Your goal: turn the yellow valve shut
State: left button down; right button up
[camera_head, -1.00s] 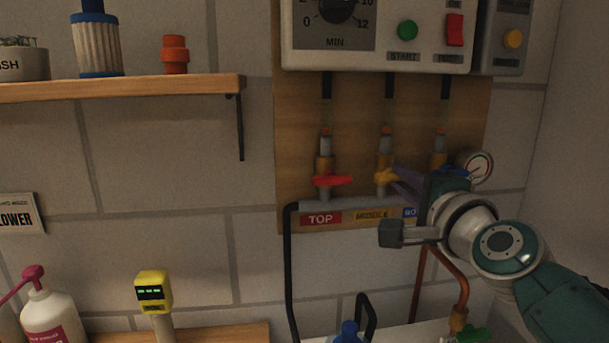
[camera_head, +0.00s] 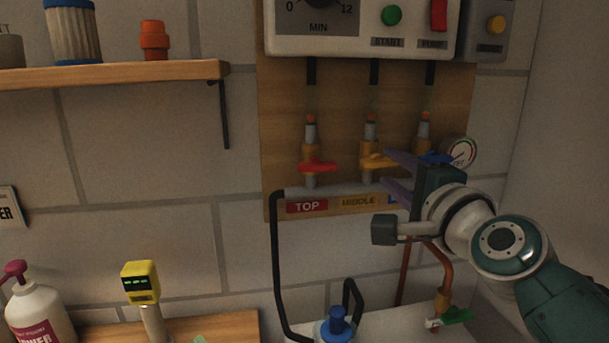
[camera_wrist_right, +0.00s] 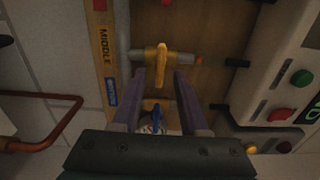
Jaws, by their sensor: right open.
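The yellow valve (camera_head: 377,161) is the middle of three valves on the wooden panel, above the "MIDDLE" label (camera_head: 362,202). Its handle lies crosswise to its upright pipe. My right gripper (camera_head: 385,168) is open at the valve's right side, its two purple fingers apart, one above the other. In the right wrist view the yellow handle (camera_wrist_right: 161,60) shows between and just past the fingertips (camera_wrist_right: 160,74), with nothing gripped. I cannot tell whether a finger touches it. My left gripper is out of view.
The red valve (camera_head: 317,165) is left of the yellow one. The blue valve (camera_head: 436,157) and a gauge (camera_head: 459,152) are close to my right gripper. A control box (camera_head: 360,35) hangs above. A wooden shelf (camera_head: 110,76) is at left.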

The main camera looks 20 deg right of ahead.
jog(key=v, duration=0.7)
jog(key=shift+s, duration=0.4)
